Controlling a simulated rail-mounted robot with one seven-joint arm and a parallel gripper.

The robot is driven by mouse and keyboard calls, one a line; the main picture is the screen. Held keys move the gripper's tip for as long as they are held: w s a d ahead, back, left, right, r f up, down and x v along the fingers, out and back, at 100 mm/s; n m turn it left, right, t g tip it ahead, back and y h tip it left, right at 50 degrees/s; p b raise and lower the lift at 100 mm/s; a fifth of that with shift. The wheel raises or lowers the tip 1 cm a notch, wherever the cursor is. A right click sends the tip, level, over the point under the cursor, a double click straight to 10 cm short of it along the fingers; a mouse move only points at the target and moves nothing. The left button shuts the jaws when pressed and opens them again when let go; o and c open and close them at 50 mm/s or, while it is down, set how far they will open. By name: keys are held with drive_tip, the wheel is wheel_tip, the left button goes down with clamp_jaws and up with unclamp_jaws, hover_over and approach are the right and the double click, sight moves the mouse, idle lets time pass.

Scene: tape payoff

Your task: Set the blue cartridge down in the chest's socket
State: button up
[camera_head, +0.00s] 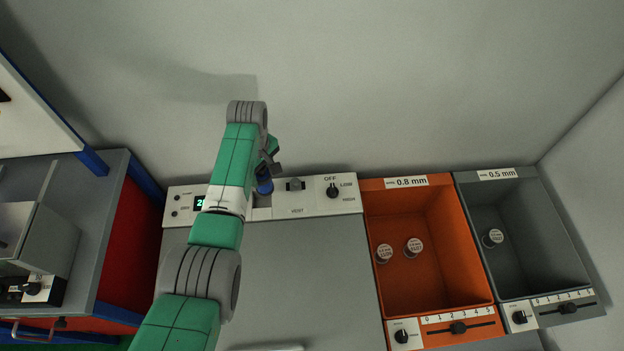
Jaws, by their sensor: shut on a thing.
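The blue cartridge (264,186) is upright just right of my forearm, at the white panel (320,205) along the back of the grey surface. My gripper (268,172) is shut on its upper part; the arm covers part of the gripper. A grey recess shows directly under and beside the cartridge. I cannot tell whether this is the socket, or whether the cartridge touches it or hangs just above it.
The panel carries a dial (332,191), a small grey fitting (294,184) and a display partly behind my arm. Right are an orange bin (447,255) with two labelled spools and a grey bin (560,245) with one. A red-sided unit (128,250) stands left.

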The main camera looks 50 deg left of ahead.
sight(259, 190)
drive_tip(key=shift+s+a+n, duration=0.4)
drive_tip(key=shift+s+a, duration=0.35)
drive_tip(key=shift+a, duration=0.05)
wheel_tip(259, 190, down, 5)
drive_tip(key=b, duration=0.5)
drive_tip(key=shift+f, duration=0.1)
drive_tip(key=shift+w+d, duration=0.1)
drive_tip(key=shift+d, duration=0.05)
drive_tip(key=shift+f, duration=0.2)
idle(0.5)
drive_tip(key=shift+f+b, duration=1.05)
drive_tip(key=shift+f, duration=0.15)
drive_tip(key=shift+f+b, duration=0.7)
drive_tip(key=shift+f, duration=0.1)
drive_tip(key=shift+f, duration=0.2)
